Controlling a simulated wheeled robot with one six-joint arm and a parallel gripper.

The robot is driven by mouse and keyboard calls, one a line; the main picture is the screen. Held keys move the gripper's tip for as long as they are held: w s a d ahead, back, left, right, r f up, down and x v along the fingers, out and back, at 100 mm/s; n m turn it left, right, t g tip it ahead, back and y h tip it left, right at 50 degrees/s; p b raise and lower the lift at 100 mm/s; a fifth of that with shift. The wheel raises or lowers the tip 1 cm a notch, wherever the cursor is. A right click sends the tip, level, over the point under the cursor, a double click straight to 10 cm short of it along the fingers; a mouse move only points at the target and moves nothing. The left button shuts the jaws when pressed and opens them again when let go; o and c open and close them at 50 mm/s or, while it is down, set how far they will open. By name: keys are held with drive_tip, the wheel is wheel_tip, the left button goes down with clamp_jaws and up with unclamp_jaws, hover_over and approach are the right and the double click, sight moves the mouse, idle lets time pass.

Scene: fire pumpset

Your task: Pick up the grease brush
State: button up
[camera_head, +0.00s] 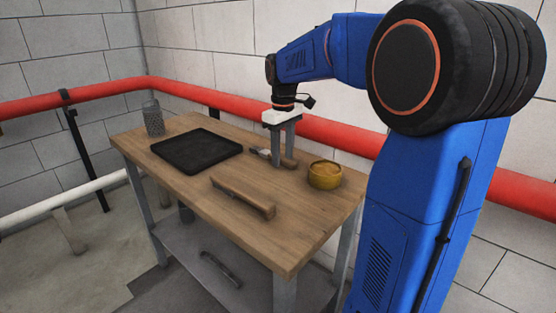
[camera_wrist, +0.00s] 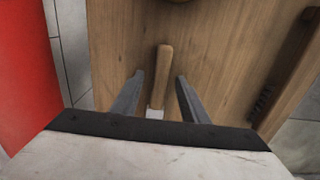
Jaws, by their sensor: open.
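The grease brush (camera_head: 289,163) lies on the wooden table, its wooden handle towards the yellow pot and its head to the left. In the wrist view, its handle (camera_wrist: 164,72) and a pale ferrule (camera_wrist: 156,112) show between my fingers; the bristle end is hidden behind my gripper's body. My gripper (camera_head: 283,160) points down over the brush, and in the wrist view its fingers (camera_wrist: 160,79) stand apart on both sides of it, with gaps. I cannot tell how far the tips are above the tabletop.
A yellow pot (camera_head: 325,178) stands close on the right. A wire brush with a wooden handle (camera_head: 245,196) lies near the front edge. A black tray (camera_head: 196,152) and a mesh cup (camera_head: 153,118) are further left. A red pipe (camera_head: 335,138) runs behind the table (camera_head: 190,193).

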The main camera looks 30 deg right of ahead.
drive_tip(key=shift+c, duration=0.3)
clamp_jaws()
wheel_tip(320, 180, up, 10)
idle(0.5)
